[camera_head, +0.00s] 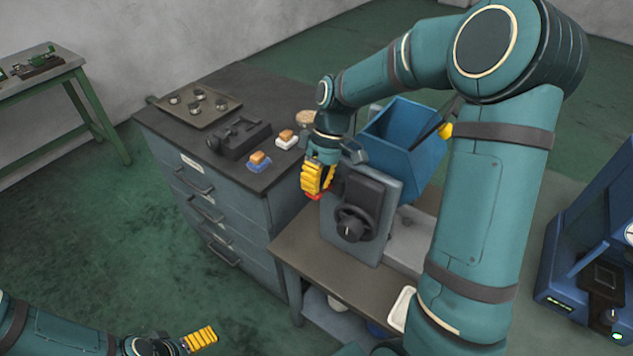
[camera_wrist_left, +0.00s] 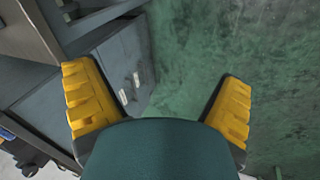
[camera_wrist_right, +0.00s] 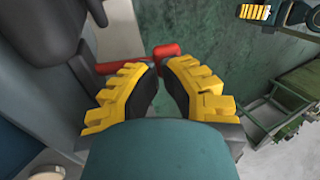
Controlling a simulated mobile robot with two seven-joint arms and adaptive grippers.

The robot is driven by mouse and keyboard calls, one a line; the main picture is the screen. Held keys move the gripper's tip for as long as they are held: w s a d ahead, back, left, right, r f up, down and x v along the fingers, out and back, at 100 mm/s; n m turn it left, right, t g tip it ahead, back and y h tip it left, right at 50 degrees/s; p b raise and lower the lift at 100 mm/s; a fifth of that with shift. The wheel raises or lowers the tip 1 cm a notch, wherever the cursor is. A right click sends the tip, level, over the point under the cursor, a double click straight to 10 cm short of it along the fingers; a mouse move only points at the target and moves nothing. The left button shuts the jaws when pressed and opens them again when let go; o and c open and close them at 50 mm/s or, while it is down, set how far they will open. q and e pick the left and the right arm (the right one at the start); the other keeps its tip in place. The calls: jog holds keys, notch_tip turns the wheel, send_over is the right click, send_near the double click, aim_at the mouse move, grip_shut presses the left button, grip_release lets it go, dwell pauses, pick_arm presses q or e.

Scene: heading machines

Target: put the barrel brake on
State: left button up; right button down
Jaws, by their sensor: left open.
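A red lever (camera_wrist_right: 168,51) shows in the right wrist view, its bar running left toward the dark and grey machine; I take it for the barrel brake. In the head view only a little red (camera_head: 313,197) shows below my right gripper (camera_head: 317,180). That gripper, also in the right wrist view (camera_wrist_right: 161,66), has its fingertips drawn nearly together, with the lever just beyond them. Whether they touch it I cannot tell. The grey machine (camera_head: 385,232) carries a black handwheel (camera_head: 352,224). My left gripper (camera_wrist_left: 158,95) is open and empty, low at the head view's lower left.
A blue hopper (camera_head: 405,135) stands behind the machine. A grey drawer cabinet (camera_head: 235,212) at left bears a tray (camera_head: 222,108), a black fixture (camera_head: 240,137) and small blocks. A blue machine (camera_head: 590,250) stands at right. The green floor at left is clear.

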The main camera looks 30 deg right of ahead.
aim_at(310, 196)
pick_arm(q)
jog(key=shift+f, duration=0.25)
pick_arm(e)
jog(key=shift+a+f+h, duration=0.1)
jog(key=shift+f+h, duration=0.1)
jog(key=shift+h, duration=0.1)
jog(key=shift+s+a+f+t+h+b, duration=0.15)
jog(key=shift+a+f+t+h+b, duration=0.15)
jog(key=shift+h+b, duration=0.3)
jog(key=shift+s+a+f+t+h+b, duration=0.1)
jog(key=shift+a+f+t+h+b, duration=0.1)
jog(key=shift+f+t+h+b, duration=0.25)
jog(key=f+h+b, duration=0.2)
jog(key=b, duration=0.1)
jog(key=shift+s+a+t+h, duration=0.1)
jog(key=shift+a+t+h, duration=0.15)
jog(key=shift+t, duration=0.1)
pick_arm(q)
jog(key=f, duration=0.2)
jog(key=s+f, duration=0.1)
jog(key=f, duration=0.1)
jog(key=shift+s+d+f, duration=0.1)
jog(key=shift+d+f, duration=0.05)
jog(key=shift+f, duration=0.05)
pick_arm(e)
jog(key=shift+r, duration=0.15)
pick_arm(q)
jog(key=shift+r, duration=0.1)
pick_arm(e)
jog(key=shift+r, duration=0.1)
